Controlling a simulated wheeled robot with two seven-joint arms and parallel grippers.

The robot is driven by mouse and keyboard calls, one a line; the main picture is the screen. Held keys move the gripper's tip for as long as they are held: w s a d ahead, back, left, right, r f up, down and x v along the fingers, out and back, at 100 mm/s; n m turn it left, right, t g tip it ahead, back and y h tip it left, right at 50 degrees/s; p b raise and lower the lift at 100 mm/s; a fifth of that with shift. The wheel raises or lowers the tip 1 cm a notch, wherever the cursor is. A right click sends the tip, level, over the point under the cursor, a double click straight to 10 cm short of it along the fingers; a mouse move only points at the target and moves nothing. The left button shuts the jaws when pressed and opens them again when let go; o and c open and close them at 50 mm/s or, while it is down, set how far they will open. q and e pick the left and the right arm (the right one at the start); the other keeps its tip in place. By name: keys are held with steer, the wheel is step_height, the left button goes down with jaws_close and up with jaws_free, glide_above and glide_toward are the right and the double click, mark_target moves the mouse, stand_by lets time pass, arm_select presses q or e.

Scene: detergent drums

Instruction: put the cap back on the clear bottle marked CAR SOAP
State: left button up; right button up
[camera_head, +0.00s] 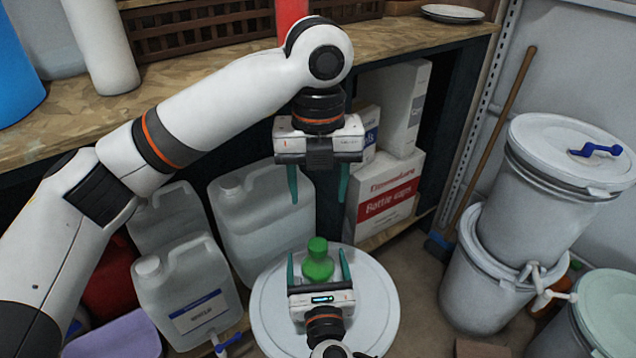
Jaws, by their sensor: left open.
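I cannot make out a clear bottle marked CAR SOAP or a separate loose cap. A green bottle-like object (318,268) with a narrower green top appears over the round white drum lid (375,310). My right gripper (318,262) comes in from the bottom, its fingers apart on either side of the green object, with gaps visible. My gripper body hides the object's lower part. My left gripper (318,195) hangs above and behind it, fingers pointing down, open and empty.
Translucent jugs (262,215) and a labelled jug (190,295) stand left of the lid. Stacked white drums (560,150) stand at right. A wooden worktop (420,40) runs along the back.

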steer(key=shift+s, duration=0.1)
steer(key=s+d+p, duration=0.1)
steer(key=s+p, duration=0.1)
steer(key=s, duration=0.9)
steer(key=shift+s+d, duration=0.15)
steer(key=shift+s, duration=0.2)
